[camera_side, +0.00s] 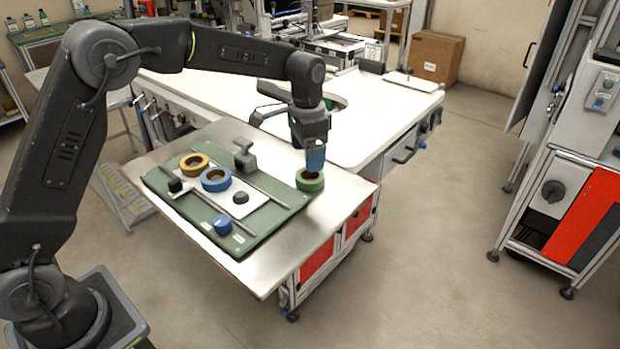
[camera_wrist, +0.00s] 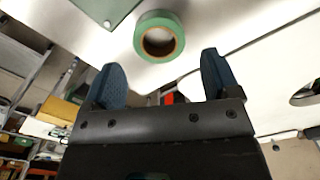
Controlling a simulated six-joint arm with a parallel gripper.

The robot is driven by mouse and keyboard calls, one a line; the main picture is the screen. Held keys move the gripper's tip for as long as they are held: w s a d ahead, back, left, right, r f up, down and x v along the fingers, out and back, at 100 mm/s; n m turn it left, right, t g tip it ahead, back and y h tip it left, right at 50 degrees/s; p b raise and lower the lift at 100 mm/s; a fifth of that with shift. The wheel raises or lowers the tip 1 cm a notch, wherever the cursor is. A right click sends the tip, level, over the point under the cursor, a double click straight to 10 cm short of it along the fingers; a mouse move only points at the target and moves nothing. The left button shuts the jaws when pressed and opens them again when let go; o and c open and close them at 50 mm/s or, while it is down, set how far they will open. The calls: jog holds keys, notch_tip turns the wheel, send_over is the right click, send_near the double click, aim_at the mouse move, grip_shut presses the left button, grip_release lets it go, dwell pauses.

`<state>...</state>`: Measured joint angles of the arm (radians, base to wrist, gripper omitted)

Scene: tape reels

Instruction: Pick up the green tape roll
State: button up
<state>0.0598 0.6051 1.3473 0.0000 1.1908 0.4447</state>
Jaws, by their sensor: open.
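The green tape roll (camera_side: 310,181) lies flat on the metal table, beside the right edge of the green board. In the wrist view the green tape roll (camera_wrist: 159,37) shows beyond the fingertips, roughly centred between them, with its brown core visible. My gripper (camera_side: 314,165) points down just above the roll in the side view, and its fingers hide part of the roll's far rim. In the wrist view my gripper (camera_wrist: 160,72) has its two blue fingers wide apart with nothing between them. I cannot tell whether a fingertip touches the roll.
The green board (camera_side: 262,240) carries a yellow tape roll (camera_side: 194,164), a blue tape roll (camera_side: 216,179), a blue knob (camera_side: 222,224), a grey block (camera_side: 244,157) and thin rods. The metal table (camera_side: 340,205) is bare to the right of the roll. A white bench (camera_side: 390,105) stands behind.

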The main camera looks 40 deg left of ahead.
aim_at(303, 184)
jog(key=shift+d+f, duration=0.15)
jog(key=shift+f, duration=2.85)
jog(key=shift+c, duration=0.2)
jog(key=c, duration=0.6)
jog(key=shift+r, duration=0.15)
jog(key=shift+c, duration=0.3)
